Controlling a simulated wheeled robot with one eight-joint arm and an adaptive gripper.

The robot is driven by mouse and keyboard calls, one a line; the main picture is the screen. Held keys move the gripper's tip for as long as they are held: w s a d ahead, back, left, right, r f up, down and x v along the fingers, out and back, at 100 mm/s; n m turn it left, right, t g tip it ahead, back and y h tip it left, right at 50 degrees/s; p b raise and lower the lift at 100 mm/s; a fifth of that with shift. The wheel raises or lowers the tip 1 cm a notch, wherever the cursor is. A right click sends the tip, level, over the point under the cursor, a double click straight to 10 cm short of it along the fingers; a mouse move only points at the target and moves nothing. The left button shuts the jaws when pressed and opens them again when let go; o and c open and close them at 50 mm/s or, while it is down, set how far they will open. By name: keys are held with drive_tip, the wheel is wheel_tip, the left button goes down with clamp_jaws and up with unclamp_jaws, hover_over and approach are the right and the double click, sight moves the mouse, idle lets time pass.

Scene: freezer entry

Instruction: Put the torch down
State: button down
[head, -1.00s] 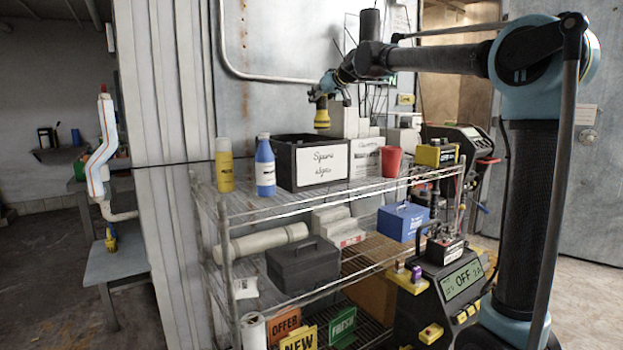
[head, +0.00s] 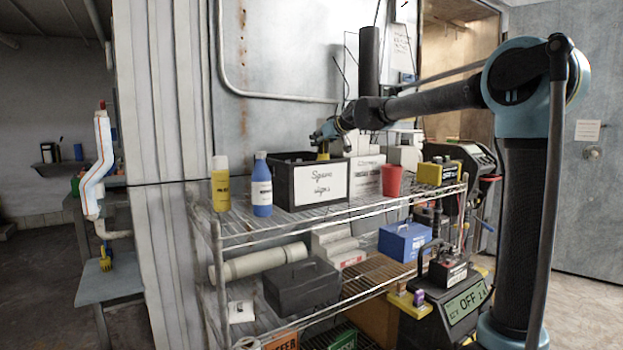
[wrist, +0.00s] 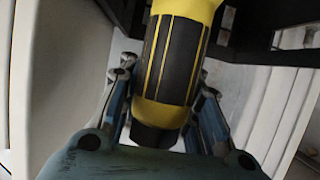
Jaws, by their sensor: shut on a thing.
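The torch (wrist: 178,60) is yellow with black grip panels. In the wrist view it lies between the fingers of my gripper (wrist: 165,95), which is shut on it. In the head view my gripper (head: 326,138) is at the right rear of the black bin, and only a small yellow part of the torch (head: 323,153) shows at the bin's rim. The lower part of the torch is hidden by the bin, so I cannot tell whether it touches anything. The black bin (head: 281,190) with a handwritten white label stands on the top shelf.
A yellow bottle (head: 221,185) and a blue bottle (head: 261,188) stand left of the bin. White boxes (head: 367,177), a red cup (head: 392,180) and a yellow-black box (head: 438,173) stand to its right. The wire shelf (head: 300,218) has a bare front strip.

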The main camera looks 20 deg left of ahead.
wheel_tip(320, 180, down, 7)
drive_tip(key=shift+f, duration=0.2)
idle(0.3)
drive_tip(key=shift+s+f, duration=0.15)
drive_tip(key=shift+f, duration=0.15)
drive_tip(key=shift+d+f, duration=0.1)
